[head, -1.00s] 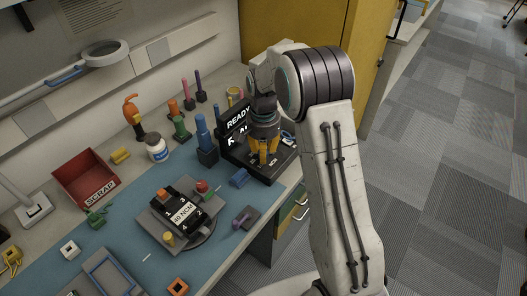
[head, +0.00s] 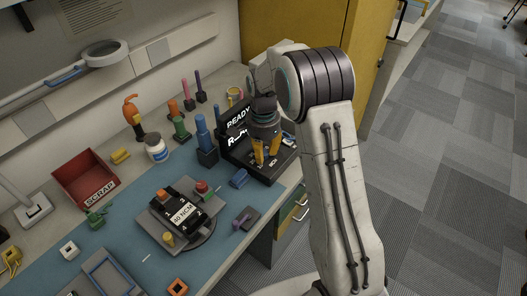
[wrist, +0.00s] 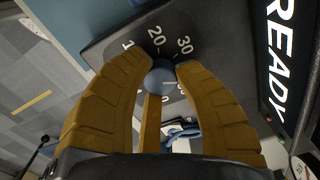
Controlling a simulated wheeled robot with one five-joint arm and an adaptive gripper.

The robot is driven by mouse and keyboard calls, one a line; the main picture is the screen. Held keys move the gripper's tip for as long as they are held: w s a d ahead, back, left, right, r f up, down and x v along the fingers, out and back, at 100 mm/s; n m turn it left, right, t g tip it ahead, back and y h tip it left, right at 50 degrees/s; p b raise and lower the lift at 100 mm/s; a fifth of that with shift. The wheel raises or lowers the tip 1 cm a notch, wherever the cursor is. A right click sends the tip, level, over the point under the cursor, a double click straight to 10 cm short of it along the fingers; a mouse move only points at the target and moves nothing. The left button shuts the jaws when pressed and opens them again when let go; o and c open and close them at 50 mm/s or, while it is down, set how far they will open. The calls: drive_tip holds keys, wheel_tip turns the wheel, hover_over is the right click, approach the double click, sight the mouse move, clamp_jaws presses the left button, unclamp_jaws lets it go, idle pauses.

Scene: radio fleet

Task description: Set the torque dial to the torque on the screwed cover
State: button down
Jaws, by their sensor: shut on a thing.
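The torque dial (wrist: 161,75) is a round blue knob on a dark panel. In the wrist view the numbers 20 and 30 show beside it; other marks are partly hidden by my fingers. A short white pointer line on the knob points to the right of that picture, toward a mark I cannot read. My gripper (head: 266,160), with yellow fingers, is shut on the knob; its fingers (wrist: 158,85) surround it. The screwed cover (head: 183,213) in the head view carries a white label reading 40 NCM and sits in a dark fixture on the blue mat.
A black display (head: 236,125) reading READY stands behind the dial. A blue block (head: 239,178) lies just left of the dial unit. A red SCRAP bin (head: 88,178), a white jar (head: 156,148) and several coloured screwdrivers stand farther left.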

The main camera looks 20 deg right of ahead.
drive_tip(key=shift+s+f, duration=0.15)
drive_tip(key=shift+s, duration=0.05)
drive_tip(key=c, duration=0.9)
unclamp_jaws()
drive_tip(key=shift+w+a, duration=0.1)
drive_tip(key=shift+r, duration=0.2)
drive_tip(key=shift+w+r, duration=0.1)
drive_tip(key=shift+r, duration=0.45)
wheel_tip(320, 180, up, 11)
drive_tip(key=shift+f, duration=0.15)
